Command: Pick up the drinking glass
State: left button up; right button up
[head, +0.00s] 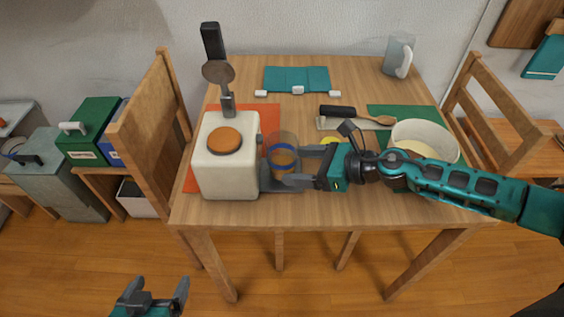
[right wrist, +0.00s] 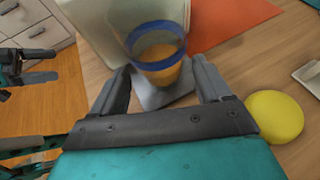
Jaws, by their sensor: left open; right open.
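The drinking glass (head: 283,152) is clear with a blue band and holds something orange-brown. It stands on the wooden table, on a grey coaster-like piece, just right of a white box-shaped appliance. In the right wrist view the glass (right wrist: 158,52) stands ahead of the fingers. My right gripper (head: 290,167) is open, with its fingers reaching left toward the glass; the wrist view shows the two fingertips (right wrist: 162,75) spread, with the glass between or just beyond them. I cannot tell whether they touch it. My left gripper (head: 152,295) is open and empty, low in front of the table.
The white appliance (head: 228,170) with an orange lid stands close left of the glass on an orange mat (head: 262,118). A yellow round thing (right wrist: 275,117) lies beside my right gripper. A cream bowl (head: 425,137) stands to the right. A mug (head: 398,56) stands at the back right.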

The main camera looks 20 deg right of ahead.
aim_at(294, 167)
jog(key=shift+f+x, duration=0.1)
jog(key=shift+x, duration=1.25)
jog(key=shift+f+x, duration=0.15)
jog(key=shift+x, duration=1.15)
jog(key=shift+s, duration=0.1)
jog(key=shift+c, duration=0.4)
jog(key=c, duration=0.9)
jog(key=shift+r, duration=0.15)
